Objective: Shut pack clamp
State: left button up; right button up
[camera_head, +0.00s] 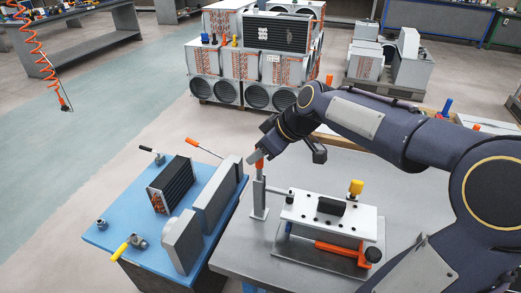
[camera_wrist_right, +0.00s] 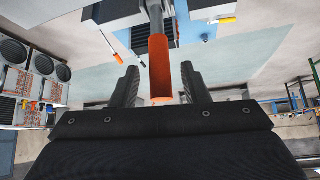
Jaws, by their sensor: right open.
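The clamp (camera_head: 259,197) is a grey upright post with an orange-tipped lever at its top, standing at the left of the white-topped fixture (camera_head: 310,207) on the grey table. A rod joins it to the fixture. The orange handle (camera_wrist_right: 160,68) points up. My right gripper (camera_head: 258,156) is at the top of the handle. In the right wrist view, my right gripper (camera_wrist_right: 161,92) is open, with one finger on each side of the handle and gaps visible. My left gripper is not in view.
A blue table (camera_head: 122,232) at the left carries a black finned coil pack (camera_head: 171,185), grey blocks (camera_head: 183,240) and hand tools. The fixture has a yellow knob (camera_head: 356,187) and an orange bar (camera_head: 342,252). Stacked fan units (camera_head: 215,90) stand behind on the floor.

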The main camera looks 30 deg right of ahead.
jog(key=v, duration=0.7)
jog(key=shift+s+r, duration=0.2)
jog(key=shift+r, duration=0.1)
jog(key=shift+d, duration=0.15)
jog(key=s+a+f+m+p, duration=0.2)
jog(key=s+a+f+m, duration=0.1)
jog(key=s, duration=0.6)
jog(key=s+a+f+m+p, duration=0.2)
jog(key=s+a+f+m, duration=0.2)
jog(key=s+a+f, duration=0.2)
jog(key=s+a, duration=0.1)
jog(key=s, duration=0.1)
jog(key=shift+s+a+g+p, duration=0.15)
jog(key=shift+s+g+p, duration=0.2)
jog(key=shift+s+g, duration=0.05)
